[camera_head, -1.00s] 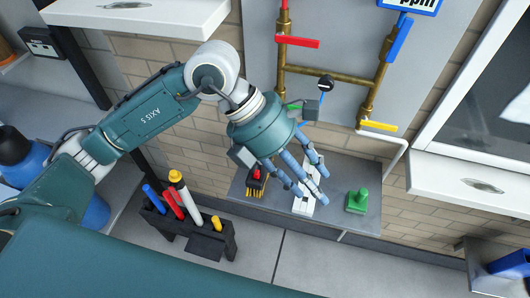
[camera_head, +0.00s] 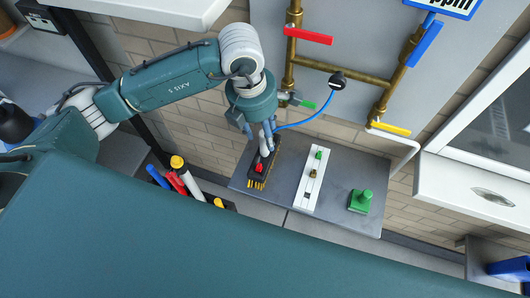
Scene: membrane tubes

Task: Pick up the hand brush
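The hand brush (camera_head: 261,172) has a dark body, yellow bristles and a red part on top. It is at the left end of the grey shelf (camera_head: 336,206). My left gripper (camera_head: 267,145) is directly over the brush, fingers pointing down and close around its far end. The fingers overlap the brush, so I cannot tell whether they are shut on it. My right gripper is not in view.
A white strip (camera_head: 311,187) with small parts and a green block with a knob (camera_head: 360,201) stand right of the brush. Brass pipes (camera_head: 333,67) with coloured valve handles and a blue hose (camera_head: 313,119) are behind. A tool holder with coloured handles (camera_head: 177,180) stands lower left.

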